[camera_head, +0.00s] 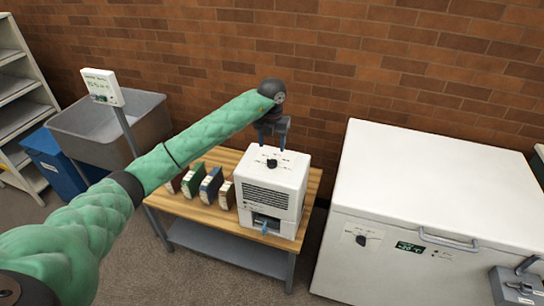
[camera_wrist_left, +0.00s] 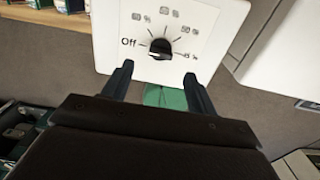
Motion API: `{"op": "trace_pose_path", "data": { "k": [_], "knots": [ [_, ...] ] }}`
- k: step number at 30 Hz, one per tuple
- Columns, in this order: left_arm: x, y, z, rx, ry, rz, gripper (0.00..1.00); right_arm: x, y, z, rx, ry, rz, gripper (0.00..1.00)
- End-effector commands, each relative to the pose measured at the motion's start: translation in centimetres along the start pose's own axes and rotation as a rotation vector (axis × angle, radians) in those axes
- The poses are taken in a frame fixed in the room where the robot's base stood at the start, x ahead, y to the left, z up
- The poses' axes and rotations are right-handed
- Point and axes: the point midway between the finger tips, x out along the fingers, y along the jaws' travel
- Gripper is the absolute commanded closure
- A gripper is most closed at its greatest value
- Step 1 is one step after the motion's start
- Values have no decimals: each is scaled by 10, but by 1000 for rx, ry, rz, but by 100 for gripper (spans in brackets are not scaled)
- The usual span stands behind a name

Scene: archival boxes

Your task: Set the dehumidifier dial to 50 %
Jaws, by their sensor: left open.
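The dehumidifier (camera_head: 272,195) is a white box with a dark grille, standing on a wooden-topped table. Its black dial (camera_head: 272,163) is on the top face. In the left wrist view the dial (camera_wrist_left: 160,48) sits within an arc of labels. "Off" is at its left and "50 %" at its upper right; other percent labels are blurred. I cannot tell surely which label its pointer faces. My left gripper (camera_head: 272,144) points down above the dial, open and empty. In the wrist view its fingertips (camera_wrist_left: 158,72) are spread on the near side of the dial, apart from it. My right gripper is not in view.
Several box files (camera_head: 210,186) stand left of the dehumidifier on the wooden table (camera_head: 190,207). A white chest freezer (camera_head: 420,185) stands close on the right. A grey sink (camera_head: 105,130), a blue bin (camera_head: 60,165) and shelves (camera_head: 20,110) are at the left. A brick wall is behind.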

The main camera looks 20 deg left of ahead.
Motion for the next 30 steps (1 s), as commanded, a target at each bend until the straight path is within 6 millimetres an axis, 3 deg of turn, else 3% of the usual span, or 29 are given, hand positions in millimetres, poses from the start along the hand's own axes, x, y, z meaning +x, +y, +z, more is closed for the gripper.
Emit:
{"op": "trace_pose_path", "data": {
  "k": [15, 28, 30],
  "knots": [
    [57, -1, -1, 2, 1, -3, 42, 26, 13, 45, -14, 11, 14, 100],
    [67, -1, 0, 2, -1, -3, 42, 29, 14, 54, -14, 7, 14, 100],
    [67, -1, 0, 2, -1, -3, 54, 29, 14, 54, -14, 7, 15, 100]
  ]
}}
